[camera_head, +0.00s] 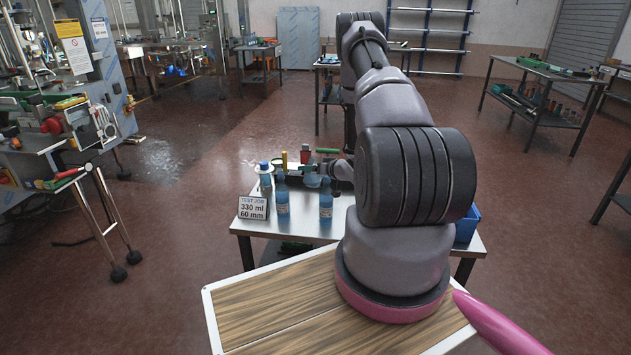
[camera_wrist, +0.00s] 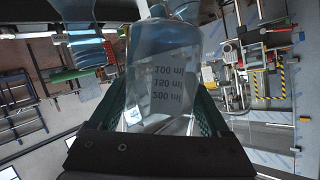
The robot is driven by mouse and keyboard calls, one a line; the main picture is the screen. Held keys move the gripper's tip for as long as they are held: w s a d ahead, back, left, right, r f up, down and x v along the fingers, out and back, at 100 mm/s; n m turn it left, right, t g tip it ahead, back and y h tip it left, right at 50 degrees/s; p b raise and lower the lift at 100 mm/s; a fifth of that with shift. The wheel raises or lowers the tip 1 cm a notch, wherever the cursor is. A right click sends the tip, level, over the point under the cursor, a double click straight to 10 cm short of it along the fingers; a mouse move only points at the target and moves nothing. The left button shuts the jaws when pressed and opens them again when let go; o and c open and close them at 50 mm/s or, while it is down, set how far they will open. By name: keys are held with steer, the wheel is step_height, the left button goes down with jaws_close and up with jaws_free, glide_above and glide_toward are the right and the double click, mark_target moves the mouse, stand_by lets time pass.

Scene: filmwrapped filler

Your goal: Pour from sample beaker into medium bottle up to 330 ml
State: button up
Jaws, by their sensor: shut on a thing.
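My gripper (camera_wrist: 162,105) is shut on the clear sample beaker (camera_wrist: 160,60), its green fingers on both sides in the wrist view. The beaker's printed marks of 100, 150 and 200 ml appear upside down and mirrored. The liquid level inside is hard to make out. In the head view two blue bottles with labels, a left one (camera_head: 282,198) and a right one (camera_head: 326,202), stand upright on the small table. I cannot tell which is the medium bottle. In the head view my arm hides most of the gripper; a bluish vessel (camera_head: 312,180) shows behind the bottles.
A sign (camera_head: 253,208) reading "TEST JOB 330 ml 60 mm" stands at the table's (camera_head: 300,231) front left. A blue-capped bottle (camera_head: 265,178) is behind it. Small tools lie at the back. A blue bin (camera_head: 467,224) is at the right. Open floor lies left of the table.

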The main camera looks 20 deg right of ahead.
mark_target(311, 157)
steer(key=shift+r, duration=2.5)
